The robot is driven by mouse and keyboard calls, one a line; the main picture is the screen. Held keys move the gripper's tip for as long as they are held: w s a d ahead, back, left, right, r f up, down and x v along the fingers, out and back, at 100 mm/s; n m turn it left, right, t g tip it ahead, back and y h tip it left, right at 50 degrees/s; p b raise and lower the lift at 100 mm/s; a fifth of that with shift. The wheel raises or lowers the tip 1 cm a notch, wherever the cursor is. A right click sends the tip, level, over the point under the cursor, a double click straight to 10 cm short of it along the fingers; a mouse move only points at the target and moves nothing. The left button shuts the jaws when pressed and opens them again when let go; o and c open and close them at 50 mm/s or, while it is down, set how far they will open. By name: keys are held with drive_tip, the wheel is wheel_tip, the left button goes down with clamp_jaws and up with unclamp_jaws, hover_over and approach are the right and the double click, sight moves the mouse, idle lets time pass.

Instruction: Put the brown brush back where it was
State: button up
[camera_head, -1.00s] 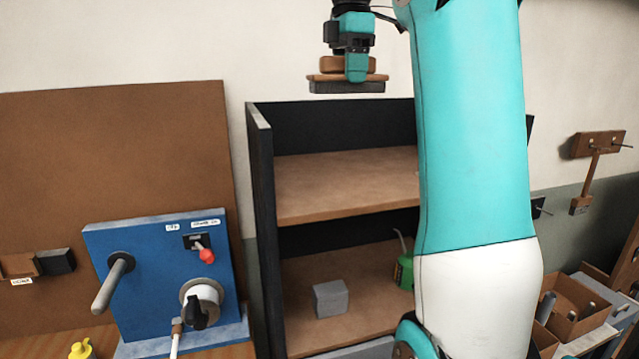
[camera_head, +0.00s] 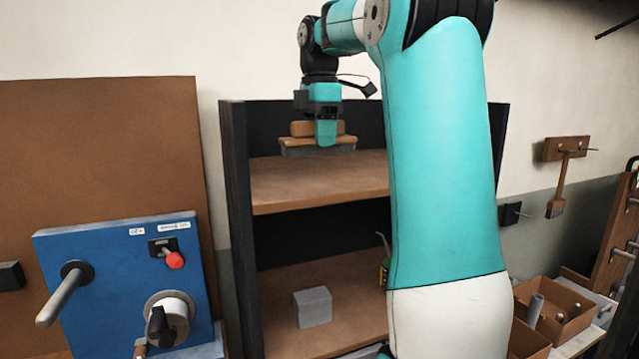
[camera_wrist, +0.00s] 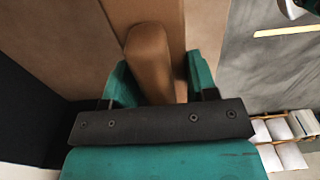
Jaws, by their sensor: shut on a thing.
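The brown brush (camera_head: 345,142) has a wooden handle on a wooden block with grey bristles below. My gripper (camera_head: 326,132) points down and is shut on its handle. In the head view the brush is level, bristles down, in front of the upper part of the dark shelf unit, at the height of the back of its upper shelf (camera_head: 290,185). I cannot tell whether the bristles touch the shelf. In the wrist view the brush handle (camera_wrist: 150,55) stands between the two teal fingers (camera_wrist: 160,85); the bristles are hidden.
The shelf unit's left side wall (camera_head: 240,200) stands close left of the brush. The visible upper shelf is bare. A blue control panel (camera_head: 110,260) stands left. Another brush-like tool (camera_head: 560,185) hangs right.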

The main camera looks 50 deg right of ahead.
drive_tip(key=shift+f+b, duration=2.4)
drive_tip(key=shift+f, duration=0.35)
drive_tip(key=shift+r, duration=0.2)
drive_tip(key=shift+f, duration=0.15)
drive_tip(key=o, duration=0.9)
wheel_tip(320, 180, up, 12)
drive_tip(key=p, duration=1.2)
drive_tip(key=shift+r, duration=0.2)
